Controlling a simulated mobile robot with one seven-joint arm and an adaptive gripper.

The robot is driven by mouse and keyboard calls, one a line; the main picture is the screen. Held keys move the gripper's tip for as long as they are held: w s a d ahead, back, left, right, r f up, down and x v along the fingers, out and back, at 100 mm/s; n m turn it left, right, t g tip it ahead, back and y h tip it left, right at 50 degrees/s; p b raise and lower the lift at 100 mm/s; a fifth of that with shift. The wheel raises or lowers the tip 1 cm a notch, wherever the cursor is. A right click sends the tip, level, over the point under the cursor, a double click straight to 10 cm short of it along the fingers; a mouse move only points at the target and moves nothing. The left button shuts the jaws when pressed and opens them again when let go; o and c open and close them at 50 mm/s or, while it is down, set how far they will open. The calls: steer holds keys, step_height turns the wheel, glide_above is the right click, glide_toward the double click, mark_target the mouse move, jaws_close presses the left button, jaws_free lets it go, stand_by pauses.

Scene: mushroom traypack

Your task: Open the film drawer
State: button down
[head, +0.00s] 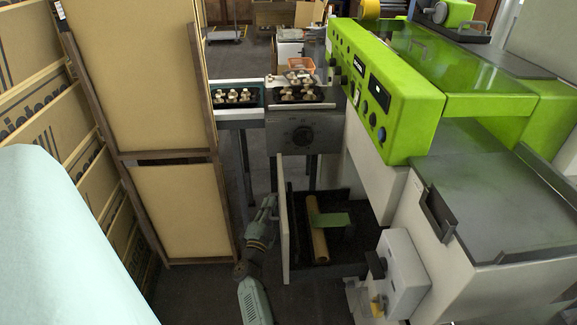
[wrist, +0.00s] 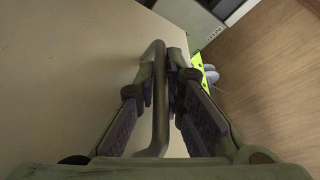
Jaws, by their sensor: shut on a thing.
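The film drawer (head: 283,235) stands pulled out from under the green machine in the head view. Its pale front panel is seen nearly edge-on. Inside the dark drawer lies a tan film roll (head: 317,240) with a green piece (head: 331,220) across it. My gripper (head: 272,204) is at the outer face of the front panel. In the wrist view my gripper (wrist: 162,75) is shut on the dark bar handle (wrist: 160,112), with one finger on each side. The pale panel (wrist: 75,75) fills the left of that view. The handle is too small to make out in the head view.
The green-and-white machine (head: 385,90) stands at the right, above the drawer. Tall framed tan panels (head: 175,205) stand close on the left of my arm. Mushroom trays (head: 236,97) sit on a conveyor behind. Dark floor shows between the panels and drawer.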

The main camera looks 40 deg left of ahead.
steer(key=shift+s+a, duration=1.15)
steer(key=shift+s, duration=0.15)
steer(key=c, duration=2)
jaws_free()
steer(key=shift+o, duration=0.2)
steer(key=v, duration=1.2)
